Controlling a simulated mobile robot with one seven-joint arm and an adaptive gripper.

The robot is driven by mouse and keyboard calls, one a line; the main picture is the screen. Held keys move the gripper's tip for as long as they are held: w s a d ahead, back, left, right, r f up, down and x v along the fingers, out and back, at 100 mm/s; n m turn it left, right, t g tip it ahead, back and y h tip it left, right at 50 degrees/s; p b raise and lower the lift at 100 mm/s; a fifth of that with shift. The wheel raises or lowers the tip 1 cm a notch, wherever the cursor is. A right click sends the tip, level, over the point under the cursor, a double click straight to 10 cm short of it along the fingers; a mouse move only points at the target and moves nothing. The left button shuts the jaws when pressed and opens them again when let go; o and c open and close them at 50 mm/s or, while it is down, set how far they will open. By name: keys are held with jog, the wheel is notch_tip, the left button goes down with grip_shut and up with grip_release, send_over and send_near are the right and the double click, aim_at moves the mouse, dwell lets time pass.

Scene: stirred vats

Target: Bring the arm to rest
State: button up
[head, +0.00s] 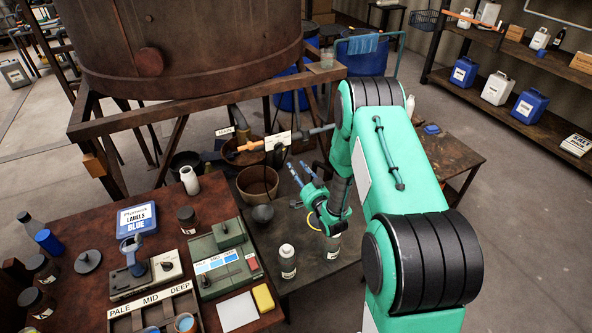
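My green and black arm reaches from the lower right up to a bend, then down to a green wrist over the dark low table. My gripper (298,167) is at the end of this wrist, beside the brown pot (258,184) and to its right. Its two bluish fingers point up and left in the picture with a gap between them. I see nothing held between them. Whether the fingers touch anything is too small to tell.
A large rusty vat (180,45) on a frame stands behind. White bottles (287,262) stand near my wrist on the low table. A red-brown bench (85,290) with boxes and jars is at left. A shelf (490,115) with jugs is at right; floor before it is clear.

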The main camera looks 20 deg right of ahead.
notch_tip(320, 180, up, 13)
jog(key=w+a+n+g, duration=0.2)
jog(key=g, duration=0.1)
jog(key=s+a+r+n+g+h, duration=0.1)
jog(key=s+a+r+n+g, duration=0.3)
jog(key=s+r, duration=0.65)
jog(key=s+a+r+g, duration=0.1)
jog(key=s+a+r, duration=0.2)
jog(key=s, duration=0.9)
jog(key=s+a+r+n+g, duration=0.1)
jog(key=s+a+r, duration=0.3)
jog(key=s, duration=0.8)
jog(key=s+a+r+n+g+y, duration=0.1)
jog(key=s+a+r+g, duration=0.2)
jog(key=s, duration=1)
jog(key=shift+a+r, duration=0.15)
jog(key=shift+a, duration=0.95)
